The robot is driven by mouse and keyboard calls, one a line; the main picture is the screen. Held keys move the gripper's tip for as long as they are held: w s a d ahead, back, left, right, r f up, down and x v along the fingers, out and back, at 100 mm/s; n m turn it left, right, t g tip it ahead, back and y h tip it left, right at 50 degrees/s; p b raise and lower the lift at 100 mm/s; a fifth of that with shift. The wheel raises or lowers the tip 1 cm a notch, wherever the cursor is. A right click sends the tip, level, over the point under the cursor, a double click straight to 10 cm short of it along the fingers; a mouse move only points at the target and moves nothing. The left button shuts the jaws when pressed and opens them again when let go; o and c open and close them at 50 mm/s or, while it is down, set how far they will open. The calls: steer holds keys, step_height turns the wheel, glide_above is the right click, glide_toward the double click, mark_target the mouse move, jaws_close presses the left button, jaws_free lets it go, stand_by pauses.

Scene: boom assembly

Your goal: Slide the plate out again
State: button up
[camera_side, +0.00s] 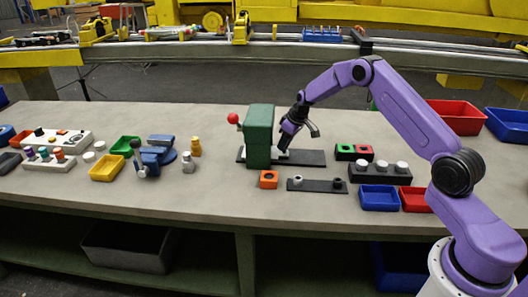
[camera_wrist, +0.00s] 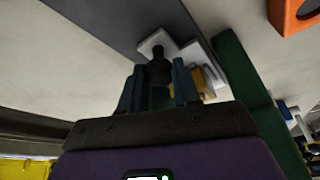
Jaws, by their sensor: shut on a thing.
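A green press (camera_side: 259,130) with a red ball lever (camera_side: 233,118) stands on a dark base (camera_side: 310,158). The pale plate (camera_wrist: 198,54) shows in the wrist view with a black knob (camera_wrist: 159,68) standing on it, close beside the green press body (camera_wrist: 240,68). My gripper (camera_wrist: 160,90) has a finger on each side of the knob and is shut on it. A brass-coloured part (camera_wrist: 208,80) is partly visible by the plate, near the press. In the side view my gripper (camera_side: 284,147) is low at the right side of the press, hiding much of the plate.
An orange block (camera_side: 268,179) and a dark strip with two pegs (camera_side: 317,185) lie in front of the press. A block with green and red squares (camera_side: 354,152) and a dark holder with white caps (camera_side: 380,172) stand to the right. The base's right end is clear.

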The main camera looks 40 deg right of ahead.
steer(key=shift+s+d+r, duration=0.1)
steer(key=shift+s+d, duration=2.2)
steer(key=shift+d, duration=0.25)
steer(key=shift+s+d+r, duration=0.1)
steer(key=shift+s+d, duration=2.15)
steer(key=shift+d, duration=0.25)
steer(key=o, duration=0.9)
steer(key=shift+f, duration=0.1)
steer(key=shift+o, duration=0.2)
steer(key=shift+a, duration=0.15)
steer(key=shift+a, duration=0.1)
step_height(320, 180, up, 8)
steer(key=shift+a, duration=0.1)
